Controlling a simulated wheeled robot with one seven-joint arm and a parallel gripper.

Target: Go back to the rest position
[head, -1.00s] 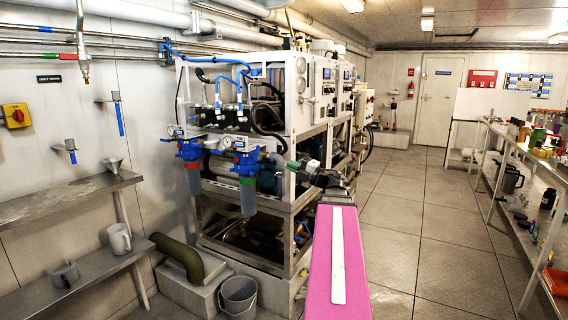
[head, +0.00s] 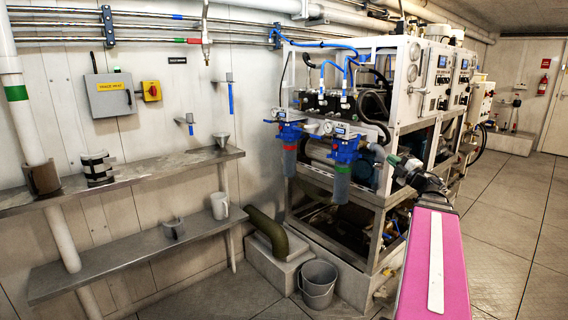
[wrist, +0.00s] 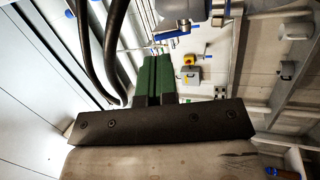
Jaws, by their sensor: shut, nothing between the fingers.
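My gripper (head: 394,160) shows at the far end of my pink arm link in the head view, in front of the watermaker frame (head: 410,147). Its green fingers (wrist: 157,78) also show in the wrist view. They are side by side and shut, with nothing between them. From the head view I cannot tell how far the fingertips are from the frame. Part of the frame's lower right side is hidden behind my arm.
Two blue-topped filter housings (head: 343,165) hang at the frame's front. A grey bucket (head: 318,284) stands on the floor. Metal shelves (head: 150,255) line the left wall, with a grey electrical box (head: 110,95) above. Open floor (head: 510,215) lies at the right.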

